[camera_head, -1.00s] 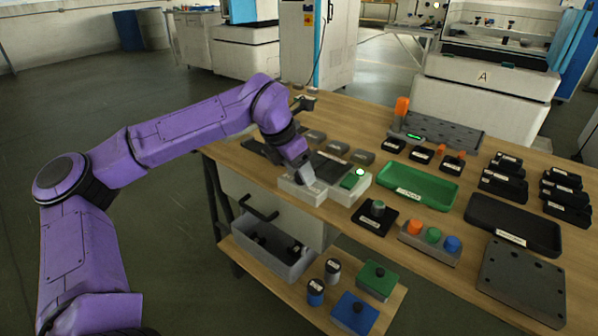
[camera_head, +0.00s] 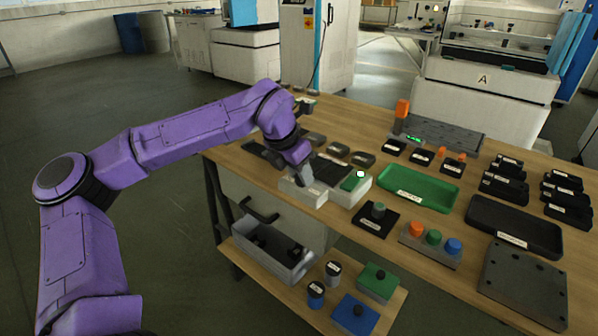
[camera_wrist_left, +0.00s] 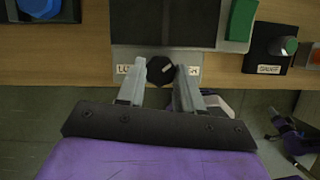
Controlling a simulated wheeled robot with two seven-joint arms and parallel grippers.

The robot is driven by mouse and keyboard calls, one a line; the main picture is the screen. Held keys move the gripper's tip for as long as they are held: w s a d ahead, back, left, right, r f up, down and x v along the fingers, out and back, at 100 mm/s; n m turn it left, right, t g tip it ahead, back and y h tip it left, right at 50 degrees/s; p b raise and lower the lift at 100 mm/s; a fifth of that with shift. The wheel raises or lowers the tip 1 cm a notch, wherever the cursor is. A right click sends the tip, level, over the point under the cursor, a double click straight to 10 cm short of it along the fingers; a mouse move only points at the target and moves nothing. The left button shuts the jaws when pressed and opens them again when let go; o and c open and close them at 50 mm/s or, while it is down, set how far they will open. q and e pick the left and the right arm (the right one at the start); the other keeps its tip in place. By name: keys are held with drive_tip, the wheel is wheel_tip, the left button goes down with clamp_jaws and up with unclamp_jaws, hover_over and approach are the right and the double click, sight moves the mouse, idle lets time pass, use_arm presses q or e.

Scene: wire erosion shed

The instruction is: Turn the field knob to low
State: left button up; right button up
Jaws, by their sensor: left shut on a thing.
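The field knob (camera_wrist_left: 160,70) is a small black round knob with a pale pointer mark, on the light front panel (camera_wrist_left: 127,55) of a unit on the bench. In the left wrist view the mark slants toward the upper right. A label reading "LO…" (camera_wrist_left: 124,70) is left of the knob; a partly hidden label (camera_wrist_left: 194,71) is on the right. My left gripper (camera_wrist_left: 167,74) is shut on the knob, one finger on each side. In the head view my left gripper (camera_head: 308,178) is over the front of the white unit (camera_head: 301,191) and hides the knob. My right gripper is not in view.
Right of the knob are a green block (camera_wrist_left: 242,19) and a black plate with a green knob (camera_head: 378,209). A green tray (camera_head: 420,190) and black tray (camera_head: 514,226) are farther right. A grey bin (camera_head: 262,252) is on the lower shelf.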

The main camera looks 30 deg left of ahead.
use_arm(q)
drive_tip(key=n+y, duration=0.1)
drive_tip(key=n, duration=0.3)
drive_tip(key=shift+d+y, duration=0.2)
drive_tip(key=shift+y, duration=0.2)
drive_tip(key=n+y, duration=0.1)
drive_tip(key=n, duration=0.1)
drive_tip(key=n+b, duration=0.1)
drive_tip(key=n, duration=0.1)
drive_tip(key=shift+w+d+n+g+y, duration=0.1)
drive_tip(key=shift+d+n+g+y, duration=0.1)
drive_tip(key=shift+n+g+y, duration=0.15)
drive_tip(key=n, duration=0.2)
drive_tip(key=n+g+y, duration=0.1)
drive_tip(key=n, duration=0.1)
drive_tip(key=shift+w+d+n+b, duration=0.15)
drive_tip(key=shift+n+b, duration=0.1)
drive_tip(key=shift+b, duration=0.15)
drive_tip(key=shift+n+g+y+b, duration=0.35)
drive_tip(key=shift+n+g, duration=0.2)
drive_tip(key=shift+n, duration=0.95)
drive_tip(key=o, duration=1)
drive_tip(key=shift+o, duration=0.2)
